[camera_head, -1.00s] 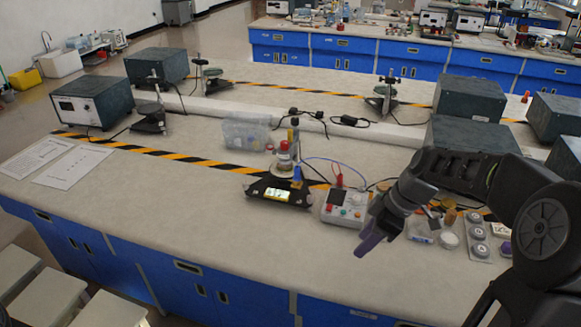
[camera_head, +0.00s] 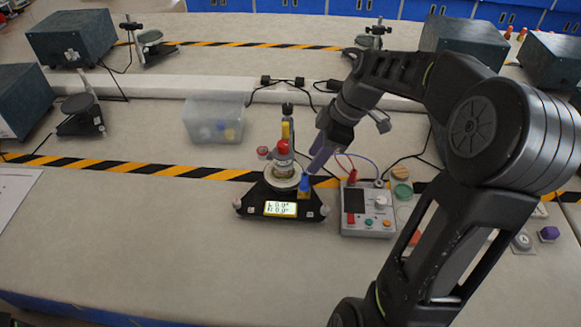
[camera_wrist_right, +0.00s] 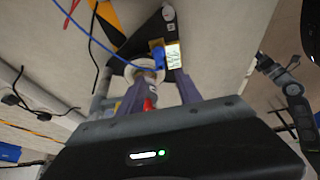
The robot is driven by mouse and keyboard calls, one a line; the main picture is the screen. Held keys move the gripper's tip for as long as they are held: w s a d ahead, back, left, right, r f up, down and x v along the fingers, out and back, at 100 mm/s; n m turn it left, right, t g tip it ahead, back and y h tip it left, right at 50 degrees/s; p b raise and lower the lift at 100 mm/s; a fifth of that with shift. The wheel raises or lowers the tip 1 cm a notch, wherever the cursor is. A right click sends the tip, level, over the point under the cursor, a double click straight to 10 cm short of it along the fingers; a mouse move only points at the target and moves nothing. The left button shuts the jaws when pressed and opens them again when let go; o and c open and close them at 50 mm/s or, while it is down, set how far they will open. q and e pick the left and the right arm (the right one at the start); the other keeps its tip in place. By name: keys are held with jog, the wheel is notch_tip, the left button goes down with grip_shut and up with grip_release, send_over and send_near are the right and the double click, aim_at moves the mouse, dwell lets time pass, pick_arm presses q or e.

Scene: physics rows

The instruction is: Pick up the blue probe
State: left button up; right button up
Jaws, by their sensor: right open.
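The blue probe (camera_head: 304,187) stands upright at the front right of a black three-cornered device (camera_head: 258,208) with a lit display. It also shows in the right wrist view (camera_wrist_right: 157,57), with a blue cable nearby. My right gripper (camera_head: 318,158) is open, its purple fingers pointing down just above and behind the probe in the head view. In the right wrist view the fingers (camera_wrist_right: 160,88) stand apart, with the probe showing beyond the gap between them. I see no contact with the probe. My left gripper is not seen.
A red-and-yellow topped stack (camera_head: 284,150) stands on the device close to the fingers. A grey control box (camera_head: 367,222) with knobs is to the right. A clear bin (camera_head: 213,120) stands behind left. The bench front is clear.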

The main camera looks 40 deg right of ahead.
aim_at(305, 175)
jog(key=shift+x, duration=1.25)
jog(key=shift+s, duration=0.15)
jog(key=p+x, duration=0.2)
jog(key=x, duration=0.2)
jog(key=shift+f, duration=0.7)
grip_shut()
